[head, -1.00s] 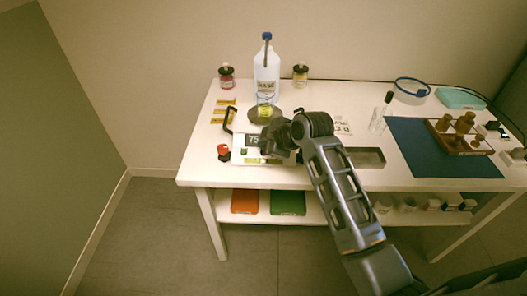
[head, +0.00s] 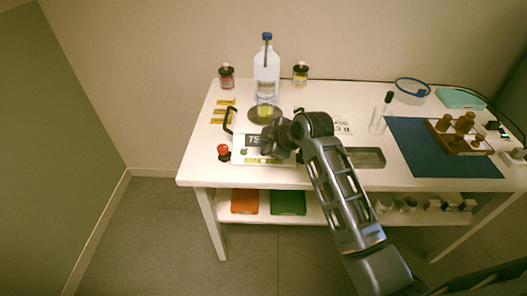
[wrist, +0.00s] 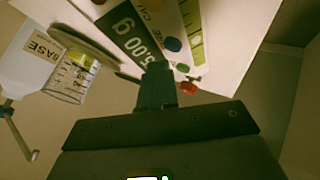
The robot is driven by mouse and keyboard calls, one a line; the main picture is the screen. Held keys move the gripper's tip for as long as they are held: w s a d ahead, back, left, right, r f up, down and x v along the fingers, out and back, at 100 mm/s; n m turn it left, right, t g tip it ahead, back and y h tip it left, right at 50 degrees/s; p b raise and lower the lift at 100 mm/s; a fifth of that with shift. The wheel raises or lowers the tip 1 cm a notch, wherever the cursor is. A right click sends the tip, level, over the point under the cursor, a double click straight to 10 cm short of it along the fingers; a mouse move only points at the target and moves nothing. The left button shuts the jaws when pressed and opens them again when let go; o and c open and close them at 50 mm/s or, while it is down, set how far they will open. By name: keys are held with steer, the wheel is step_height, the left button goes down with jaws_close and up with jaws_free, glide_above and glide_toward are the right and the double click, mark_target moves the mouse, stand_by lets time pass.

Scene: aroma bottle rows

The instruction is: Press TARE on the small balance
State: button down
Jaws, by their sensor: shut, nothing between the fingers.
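The small balance (head: 240,156) stands at the left front of the white table, with a dark round pan (head: 278,117) behind its display (head: 252,140). In the wrist view the display (wrist: 125,32) shows digits ending in 5.00 g. My gripper (head: 267,148) is shut and empty, low over the balance's front. It also shows in the wrist view (wrist: 158,68); contact with a button cannot be told.
A graduated beaker (wrist: 73,76) with yellow liquid stands on the pan, before a BASE bottle (head: 266,75). A shallow tray (head: 363,157) and blue mat (head: 420,165) lie right.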

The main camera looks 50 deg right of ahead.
steer(key=shift+f, duration=0.15)
steer(key=shift+f, duration=0.25)
steer(key=shift+f, duration=0.35)
stand_by(0.8)
steer(key=shift+r+p, duration=0.65)
steer(key=shift+r, duration=0.15)
step_height(320, 180, up, 5)
steer(key=p, duration=0.4)
steer(key=shift+p, duration=0.35)
steer(key=shift+s+f, duration=0.1)
stand_by(0.5)
